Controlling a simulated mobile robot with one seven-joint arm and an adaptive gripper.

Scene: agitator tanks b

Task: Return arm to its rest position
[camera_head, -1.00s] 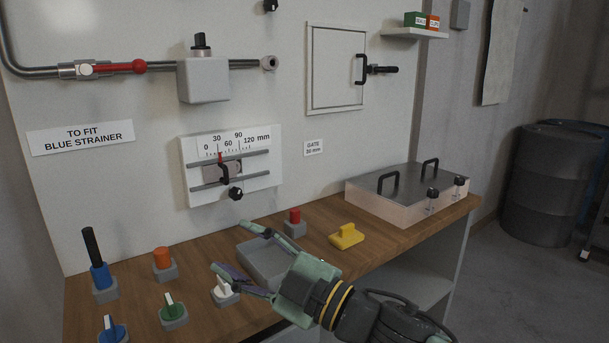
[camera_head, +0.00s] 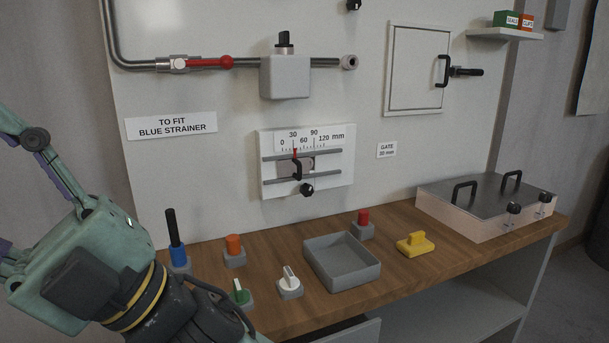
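My gripper (camera_head: 22,200) is at the left edge of the view, in front of the wall panel and the left end of the bench. Its fingers point left and spread wide apart, with their tips cut off by the frame edge. I see nothing held between the visible parts of the fingers. My wrist and forearm run down to the bottom edge and hide the bench's left front part.
The wooden bench (camera_head: 320,293) carries a blue strainer (camera_head: 180,256), orange, white, green and red pieces, a grey tray (camera_head: 345,270), a yellow piece (camera_head: 415,244) and a lidded box (camera_head: 480,205). A red-handled pipe valve (camera_head: 205,63) and gate scale (camera_head: 335,165) are on the wall.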

